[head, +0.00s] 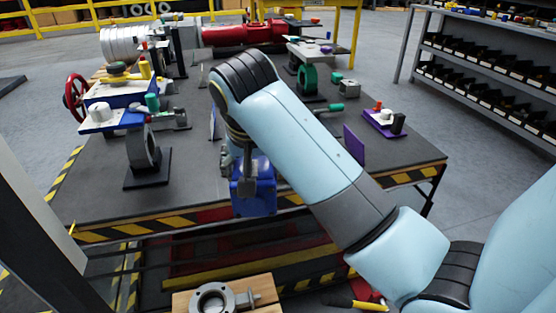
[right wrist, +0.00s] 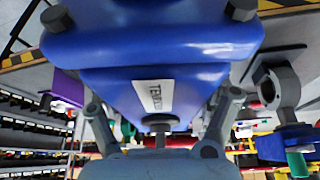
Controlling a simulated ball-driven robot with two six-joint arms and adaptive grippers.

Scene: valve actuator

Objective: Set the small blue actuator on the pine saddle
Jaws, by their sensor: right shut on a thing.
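The small blue actuator (head: 254,198) is in my right gripper (head: 243,160), which is shut on it at the near edge of the table in the head view. In the right wrist view the actuator (right wrist: 160,90) fills the middle, with a white label and a stem between the fingers of my right gripper (right wrist: 158,125). I cannot tell its height over the table edge. A pale wooden block (head: 265,289), which may be the pine saddle, shows at the bottom of the head view with a grey flanged valve body (head: 222,299) on it. My left gripper is not in view.
The dark table (head: 190,190) has a striped edge. A butterfly valve on a stand (head: 143,150), a blue actuator with a red handwheel (head: 76,98), a purple tray (head: 384,123) and a purple upright plate (head: 354,145) stand on it. Shelves (head: 490,75) are at right.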

